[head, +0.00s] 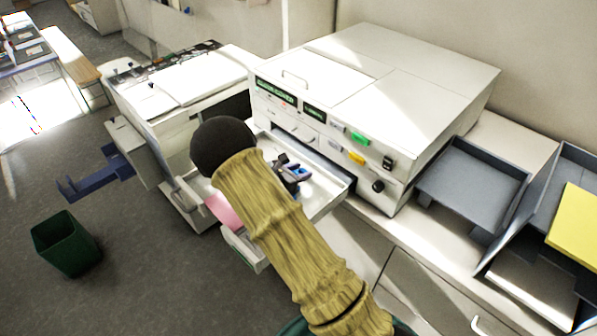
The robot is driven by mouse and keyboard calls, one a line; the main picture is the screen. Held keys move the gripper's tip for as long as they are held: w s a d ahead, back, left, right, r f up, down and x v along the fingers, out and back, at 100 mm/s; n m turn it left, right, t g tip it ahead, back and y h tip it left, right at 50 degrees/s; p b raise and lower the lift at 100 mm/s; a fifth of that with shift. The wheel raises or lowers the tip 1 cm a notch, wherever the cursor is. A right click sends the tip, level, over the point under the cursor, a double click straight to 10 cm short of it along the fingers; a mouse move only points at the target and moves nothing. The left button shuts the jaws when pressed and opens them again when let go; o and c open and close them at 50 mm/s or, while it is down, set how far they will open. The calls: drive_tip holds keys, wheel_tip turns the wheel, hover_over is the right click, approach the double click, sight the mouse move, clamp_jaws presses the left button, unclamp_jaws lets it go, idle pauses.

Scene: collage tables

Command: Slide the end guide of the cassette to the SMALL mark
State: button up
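The cassette (334,189) is a pale tray pulled out of the front of the white printer, and my arm crosses over its middle. Inside it, just right of my arm, is a small blue piece (299,172) that looks like the end guide. Dark parts beside it look like my gripper (287,173), at or very close to the guide. Whether they touch, and whether the fingers are open, I cannot tell. The SMALL mark cannot be made out. A pink surface (224,211) shows left of my arm, at the tray's near left part.
The printer (385,85) rises directly behind the cassette. Grey trays (472,180) and a yellow stack (577,228) stand on the counter at right. Another white machine (178,88) stands at left. A green bin (66,243) is on the open floor.

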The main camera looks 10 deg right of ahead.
drive_tip(key=shift+o, duration=0.8)
drive_tip(key=shift+s+a+r, duration=0.15)
drive_tip(key=shift+s+a, duration=0.1)
drive_tip(key=shift+a, duration=0.25)
drive_tip(key=b+v, duration=0.5)
drive_tip(key=v, duration=1.1)
drive_tip(key=shift+s+a, duration=0.1)
drive_tip(key=shift+c, duration=0.4)
